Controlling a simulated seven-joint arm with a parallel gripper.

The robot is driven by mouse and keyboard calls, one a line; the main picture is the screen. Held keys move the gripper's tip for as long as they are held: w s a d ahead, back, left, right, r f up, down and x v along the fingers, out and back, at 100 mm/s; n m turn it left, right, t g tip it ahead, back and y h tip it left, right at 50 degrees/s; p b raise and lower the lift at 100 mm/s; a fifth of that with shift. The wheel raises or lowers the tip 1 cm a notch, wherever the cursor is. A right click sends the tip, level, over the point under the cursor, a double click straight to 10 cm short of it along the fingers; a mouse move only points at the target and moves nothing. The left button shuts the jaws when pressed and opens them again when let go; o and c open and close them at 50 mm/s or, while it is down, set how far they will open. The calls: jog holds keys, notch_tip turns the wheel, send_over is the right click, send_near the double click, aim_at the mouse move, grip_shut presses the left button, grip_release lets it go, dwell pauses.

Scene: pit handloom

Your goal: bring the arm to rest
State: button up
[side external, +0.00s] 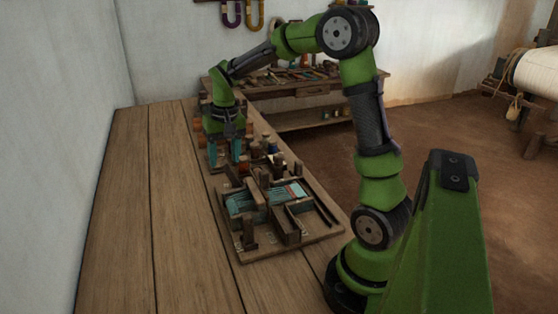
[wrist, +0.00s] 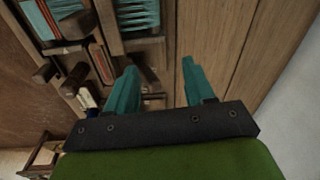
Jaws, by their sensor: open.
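My green arm reaches over the wooden bench, and my gripper (side external: 226,150) points down at the far end of the loom boards. Its two teal fingers stand apart in the wrist view (wrist: 158,88), with bare space between them. No object shows between the fingers. The wooden loom frame (side external: 328,232) with teal threads lies nearer along the bench. Wooden pegs and spools (side external: 268,150) stand close beside the gripper, to its right in the side view. Whether the fingers touch any of them I cannot tell.
The bench top (side external: 150,200) is bare to the left of the loom boards. A back table (side external: 310,92) holds small tools. A white wall (side external: 85,60) runs along the bench's left. A large pale roll (side external: 538,72) stands at the far right over open floor.

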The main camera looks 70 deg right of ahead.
jog(key=s+a+r+n+t+y, duration=0.1)
jog(key=s+a+r+t, duration=0.2)
jog(key=s+a, duration=0.4)
jog(key=s+a+r+n+t, duration=0.2)
jog(key=s+a+r, duration=0.3)
jog(key=s+a, duration=0.3)
jog(key=shift+s+r+n+t+y, duration=0.3)
jog(key=shift+s+r+t+y, duration=0.1)
jog(key=shift+s+t, duration=0.25)
